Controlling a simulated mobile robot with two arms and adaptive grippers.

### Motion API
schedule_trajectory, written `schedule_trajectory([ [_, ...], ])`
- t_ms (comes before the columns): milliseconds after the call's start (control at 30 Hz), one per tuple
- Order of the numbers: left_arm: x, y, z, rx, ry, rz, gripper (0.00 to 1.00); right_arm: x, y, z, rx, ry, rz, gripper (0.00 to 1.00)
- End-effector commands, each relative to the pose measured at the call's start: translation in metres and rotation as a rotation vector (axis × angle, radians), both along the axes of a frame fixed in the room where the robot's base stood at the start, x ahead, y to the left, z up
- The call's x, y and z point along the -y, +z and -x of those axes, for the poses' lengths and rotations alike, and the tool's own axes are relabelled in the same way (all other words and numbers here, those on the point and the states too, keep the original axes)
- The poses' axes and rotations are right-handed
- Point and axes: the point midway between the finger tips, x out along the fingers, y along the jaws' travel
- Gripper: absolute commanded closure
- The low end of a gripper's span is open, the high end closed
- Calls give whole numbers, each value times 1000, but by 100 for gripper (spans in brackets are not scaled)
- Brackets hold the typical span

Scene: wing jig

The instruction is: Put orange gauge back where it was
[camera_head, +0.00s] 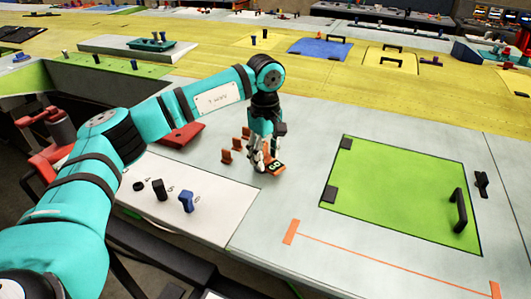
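My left gripper (263,160) points straight down over the grey work surface, just right of the white panel. An orange gauge (271,167) with a dark, marked face (278,168) is right at its fingertips, low at the surface. The fingers partly cover this gauge, and I cannot tell whether they are closed on it. Several other small orange pieces stand in a slanting row just left of the gripper, among them a front one (226,156) and a middle one (237,144). My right gripper is not in view.
The white panel (215,215) carries a blue piece (186,201) and black pieces (158,189). A green hatch (390,195) with a black handle (459,210) is at right. Grey surface between gripper and hatch is clear.

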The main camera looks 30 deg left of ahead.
Motion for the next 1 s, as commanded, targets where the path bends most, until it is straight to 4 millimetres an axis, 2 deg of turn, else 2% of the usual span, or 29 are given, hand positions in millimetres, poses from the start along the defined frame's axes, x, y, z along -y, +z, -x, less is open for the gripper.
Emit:
schedule_trajectory([
  [33,0,-1,0,0,0,0,51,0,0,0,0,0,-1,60],
  [167,0,0,0,-1,0,0,34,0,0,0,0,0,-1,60],
  [200,0,0,0,-1,0,0,33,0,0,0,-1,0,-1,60],
  [500,0,5,0,0,0,0,33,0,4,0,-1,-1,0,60],
  [567,1,8,-1,3,0,1,33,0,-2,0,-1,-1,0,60],
  [667,1,23,-1,5,0,1,33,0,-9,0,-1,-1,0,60],
  [1000,0,95,-1,4,0,1,33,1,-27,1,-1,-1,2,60],
])
